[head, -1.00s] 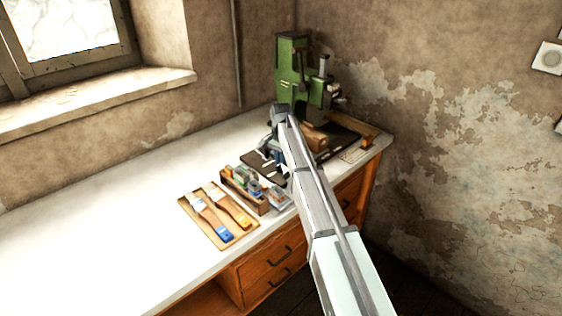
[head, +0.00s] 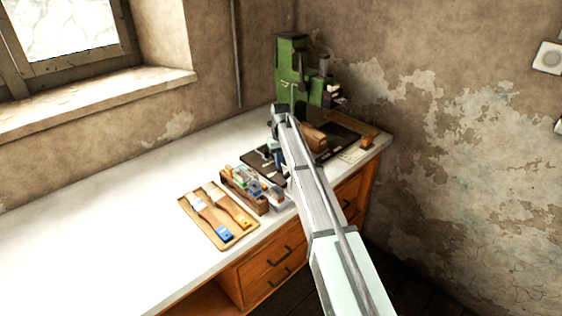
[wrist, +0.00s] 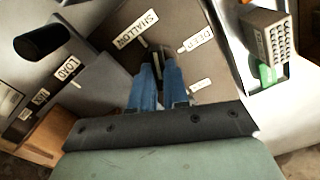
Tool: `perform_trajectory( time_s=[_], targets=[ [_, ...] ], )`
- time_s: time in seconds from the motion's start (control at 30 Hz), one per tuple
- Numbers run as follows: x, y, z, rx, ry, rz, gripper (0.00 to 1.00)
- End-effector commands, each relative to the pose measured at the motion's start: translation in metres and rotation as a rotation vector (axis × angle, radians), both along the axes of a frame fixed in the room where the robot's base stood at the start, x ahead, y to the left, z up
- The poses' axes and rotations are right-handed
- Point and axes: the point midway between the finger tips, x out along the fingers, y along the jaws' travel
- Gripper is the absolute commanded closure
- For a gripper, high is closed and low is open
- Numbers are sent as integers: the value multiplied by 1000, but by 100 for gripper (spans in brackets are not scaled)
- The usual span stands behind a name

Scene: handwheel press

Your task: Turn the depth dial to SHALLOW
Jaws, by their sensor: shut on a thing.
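In the wrist view my gripper (wrist: 157,66) points at a brown-grey panel (wrist: 185,18). The DEEP label (wrist: 196,41) is up and right, also with a tick. I cannot tell where the dial points. In the head view the green press (head: 289,68) stands in the back corner, and my arm hides most of the gripper.
A black knob (wrist: 42,42) and a LOAD label (wrist: 67,69) are left of my gripper. A grey perforated block (wrist: 265,38) is at upper right. On the bench (head: 110,225) are a brush tray (head: 187,207) and a box of small items (head: 240,193). The bench's left is clear.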

Motion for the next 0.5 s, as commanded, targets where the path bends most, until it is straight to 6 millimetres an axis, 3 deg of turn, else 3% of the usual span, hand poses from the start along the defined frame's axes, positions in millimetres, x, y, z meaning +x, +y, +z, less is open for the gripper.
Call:
perform_trajectory(
  time_s=[0.5],
  targets=[
    [1, 0, 0, 0, -1, 364, 100]
  ],
)
